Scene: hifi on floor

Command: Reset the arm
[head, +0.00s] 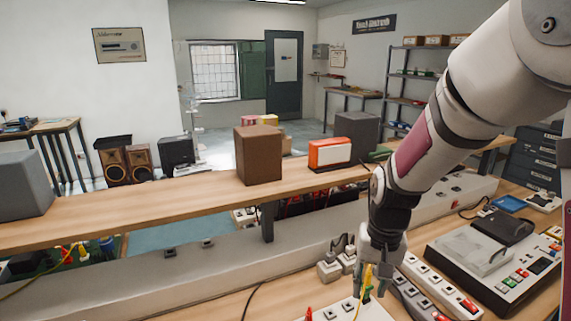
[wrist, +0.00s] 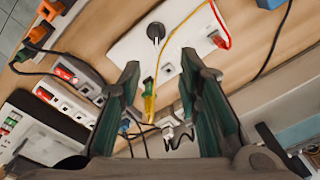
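My arm comes in from the upper right of the head view and points down. My gripper (head: 370,282) is low over the workbench, among power strips. In the wrist view my gripper (wrist: 161,68) is open, its two dark green fingers well apart. A yellow and green plug (wrist: 149,92) with a yellow cable shows between the fingers, touching neither in that view; it also shows by the fingertips in the head view (head: 367,280). I cannot tell how far below the fingertips it is.
White power strips (head: 420,285) lie close around my gripper. A grey device with buttons (head: 490,262) stands to the right. A wooden shelf (head: 120,213) crosses behind, bearing a brown speaker (head: 258,155) and an orange-white box (head: 329,152). Loose cables lie on the bench.

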